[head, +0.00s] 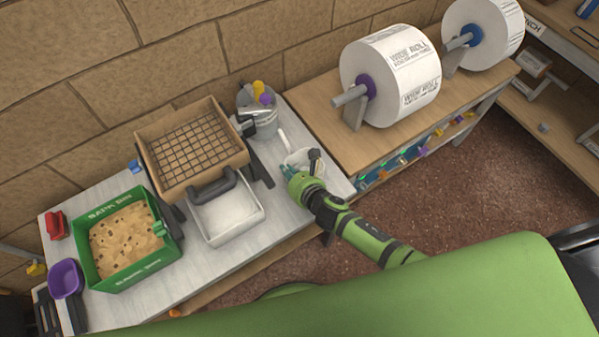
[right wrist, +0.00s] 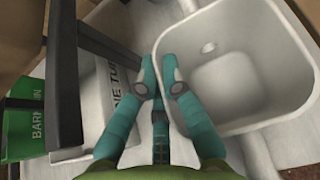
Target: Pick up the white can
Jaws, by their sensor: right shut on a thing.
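The white can (head: 297,157) stands near the right end of the workbench in the head view, partly hidden by my right gripper (head: 294,176). In the right wrist view the white can (right wrist: 245,75) fills the right side, its open mouth facing the camera, and its inside looks empty. My right gripper (right wrist: 158,72) has its teal fingers shut on the can's near left rim. Whether the can touches the bench is hard to tell. My left gripper is not in view.
A white tub (head: 226,215) sits left of the can under a wooden screen tray (head: 190,113) on dark supports; its lettered side (right wrist: 110,85) shows in the wrist view. A green bin (head: 97,253) stands further left. A grey bucket (head: 262,124) stands behind. Large paper rolls (head: 385,72) are right.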

